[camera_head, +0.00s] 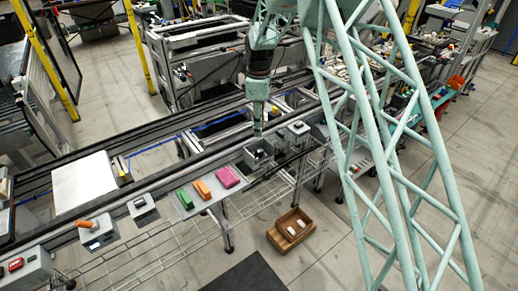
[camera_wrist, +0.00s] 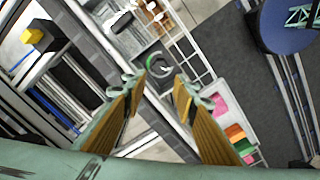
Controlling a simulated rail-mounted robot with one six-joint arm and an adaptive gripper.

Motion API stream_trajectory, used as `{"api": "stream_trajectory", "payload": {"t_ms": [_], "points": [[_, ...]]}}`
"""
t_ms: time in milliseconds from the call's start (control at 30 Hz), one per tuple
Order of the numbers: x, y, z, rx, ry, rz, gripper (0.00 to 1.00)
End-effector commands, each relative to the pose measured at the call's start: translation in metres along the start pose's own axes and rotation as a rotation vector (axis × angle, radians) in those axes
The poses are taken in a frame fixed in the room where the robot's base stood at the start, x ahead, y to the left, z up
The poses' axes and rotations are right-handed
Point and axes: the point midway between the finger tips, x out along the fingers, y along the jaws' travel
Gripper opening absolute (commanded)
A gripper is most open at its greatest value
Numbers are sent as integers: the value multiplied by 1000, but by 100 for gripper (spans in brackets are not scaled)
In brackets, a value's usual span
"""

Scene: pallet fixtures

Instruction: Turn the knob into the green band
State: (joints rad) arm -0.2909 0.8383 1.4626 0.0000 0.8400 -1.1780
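A grey box with a dark top (camera_head: 258,153) stands on the bench edge in the head view. In the wrist view its face shows a dark round knob (camera_wrist: 161,68) with a green arc (camera_wrist: 150,61) along its left and upper side. The knob's exact pointing direction is too small to tell. My gripper (camera_head: 258,131) points down just above this box in the head view. In the wrist view my gripper (camera_wrist: 158,90) has its two fingers spread wide, with nothing between them. The knob appears beyond the fingertips, between them and apart from both.
Green (camera_head: 184,198), orange (camera_head: 202,189) and pink (camera_head: 227,177) blocks lie on a tray left of the box. Another grey box (camera_head: 298,128) stands close on the right. A brown crate (camera_head: 291,229) with white items sits on the floor below. A dark mat (camera_head: 250,275) lies in front.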

Motion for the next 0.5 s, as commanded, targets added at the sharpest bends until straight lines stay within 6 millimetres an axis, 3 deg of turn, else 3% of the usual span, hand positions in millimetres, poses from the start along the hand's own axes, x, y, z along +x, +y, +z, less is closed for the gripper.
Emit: {"api": "stream_trajectory", "payload": {"t_ms": [500], "points": [[67, -1, 0, 0, -1, -2, 27]]}}
